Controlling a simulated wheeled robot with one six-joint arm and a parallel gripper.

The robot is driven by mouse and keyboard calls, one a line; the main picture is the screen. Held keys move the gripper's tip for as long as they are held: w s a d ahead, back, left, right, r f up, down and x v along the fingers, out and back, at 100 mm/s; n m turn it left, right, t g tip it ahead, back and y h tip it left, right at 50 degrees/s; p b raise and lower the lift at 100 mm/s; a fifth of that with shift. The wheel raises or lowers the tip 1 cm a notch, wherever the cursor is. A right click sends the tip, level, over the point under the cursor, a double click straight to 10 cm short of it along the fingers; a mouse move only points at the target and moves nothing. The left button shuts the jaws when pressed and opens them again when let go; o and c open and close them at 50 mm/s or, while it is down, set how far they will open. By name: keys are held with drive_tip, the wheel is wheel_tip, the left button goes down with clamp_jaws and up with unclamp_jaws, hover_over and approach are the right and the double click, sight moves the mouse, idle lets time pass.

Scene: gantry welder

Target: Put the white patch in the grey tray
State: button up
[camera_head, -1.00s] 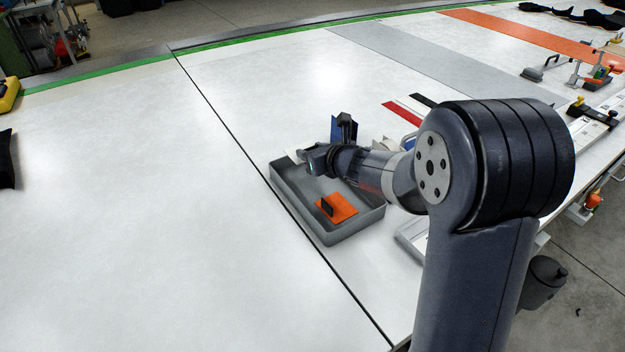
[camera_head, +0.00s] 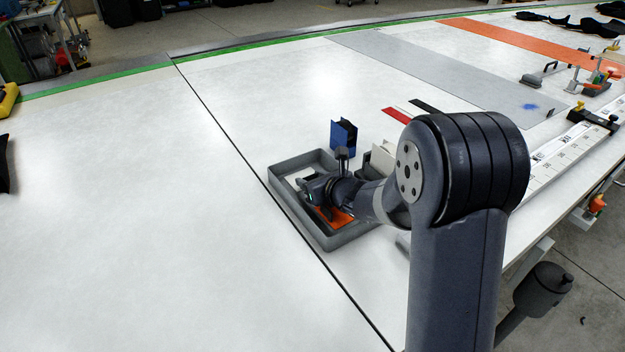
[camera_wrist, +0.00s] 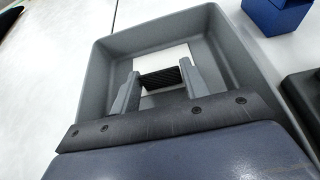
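The white patch (camera_wrist: 165,58) is inside the grey tray (camera_wrist: 228,47), near its far end in the wrist view, with a dark ribbed grip on top. My gripper (camera_wrist: 160,76) has one finger on each side of that grip and appears closed on it. In the head view my gripper (camera_head: 312,190) is low inside the tray (camera_head: 283,196), with a bit of the white patch (camera_head: 300,175) showing behind it. An orange patch (camera_head: 338,217) lies in the tray, partly hidden by my gripper. Whether the white patch touches the tray floor is hard to tell.
A blue holder (camera_head: 343,135) stands just behind the tray, and a whitish holder (camera_head: 383,157) stands to its right, partly behind my arm. Red (camera_head: 397,115) and black (camera_head: 425,106) strips lie farther back. The table left of the tray is clear.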

drive_tip(key=o, duration=0.3)
drive_tip(key=shift+o, duration=0.2)
drive_tip(key=shift+r, duration=0.1)
drive_tip(key=v, duration=1.2)
drive_tip(key=shift+r, duration=0.1)
